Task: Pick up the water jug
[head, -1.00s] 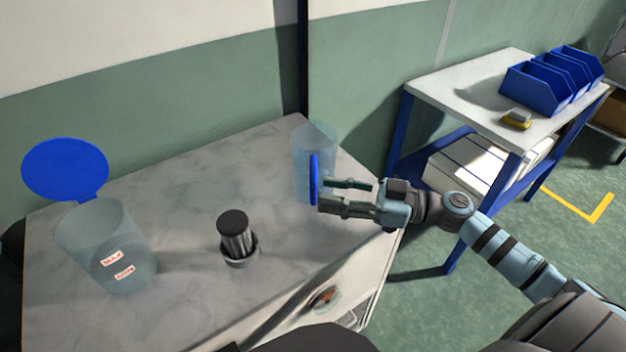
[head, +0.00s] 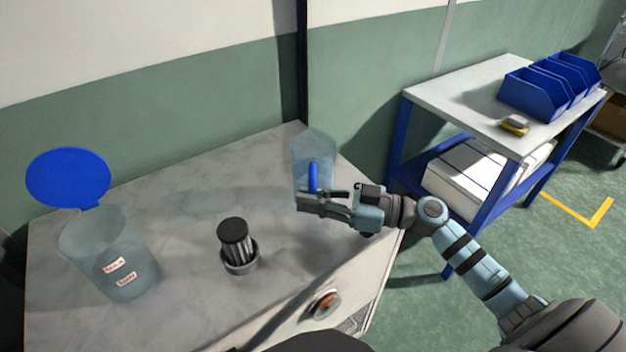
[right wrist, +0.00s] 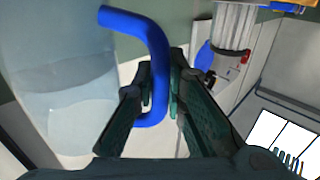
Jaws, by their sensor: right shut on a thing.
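The water jug (head: 313,150) is a clear bluish vessel with a blue handle (head: 313,177), at the far right corner of the marble-topped counter. My right gripper (head: 309,199) is at the handle, in front of the jug. In the right wrist view the handle (right wrist: 156,70) passes between the two fingers (right wrist: 160,95), which are shut on it. The water jug also shows at the left of that view (right wrist: 60,75), with a water line visible. The jug's lower part is partly hidden by my gripper in the head view. My left gripper is not in view.
A clear container (head: 108,255) with MAX and MIN labels stands at the left, its round blue lid (head: 68,177) open. A dark-capped metal cylinder (head: 236,245) stands mid-counter. A blue-framed cart (head: 455,95) with blue bins (head: 535,92) is at the right.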

